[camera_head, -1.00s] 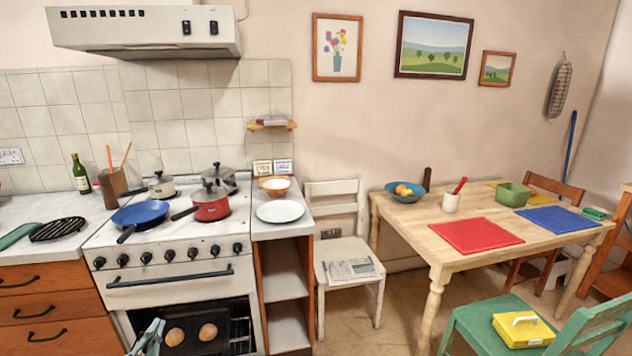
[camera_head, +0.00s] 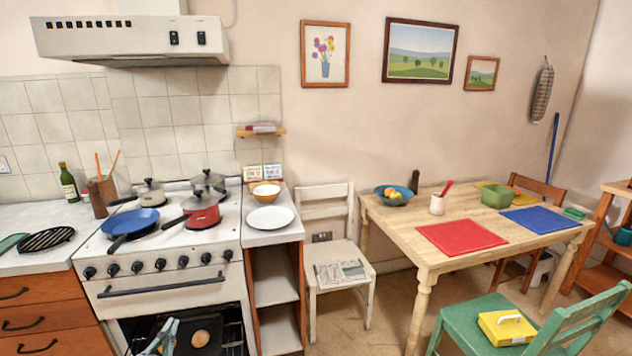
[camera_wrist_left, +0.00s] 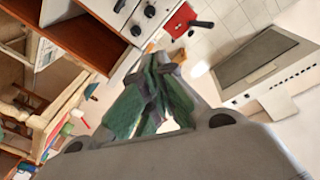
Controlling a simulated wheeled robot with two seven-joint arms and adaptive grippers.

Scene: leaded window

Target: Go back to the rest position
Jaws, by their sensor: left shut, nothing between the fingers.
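My left gripper (camera_head: 165,335) shows at the bottom of the head view, in front of the open oven. Its greenish fingers are shut with nothing between them. They also show close up in the left wrist view (camera_wrist_left: 155,72). My right gripper is in neither view. A dark baking tray (camera_head: 220,327) is in the oven, with one bread roll (camera_head: 200,338) visible just right of the fingers. Part of the tray is hidden behind the gripper.
The white stove (camera_head: 165,285) carries a blue pan (camera_head: 132,220), a red saucepan (camera_head: 201,210) and other pots. A white chair (camera_head: 338,252) stands right of the narrow shelf unit. The wooden table (camera_head: 400,228) and green chair (camera_head: 470,325) are further right. Some floor shows between them.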

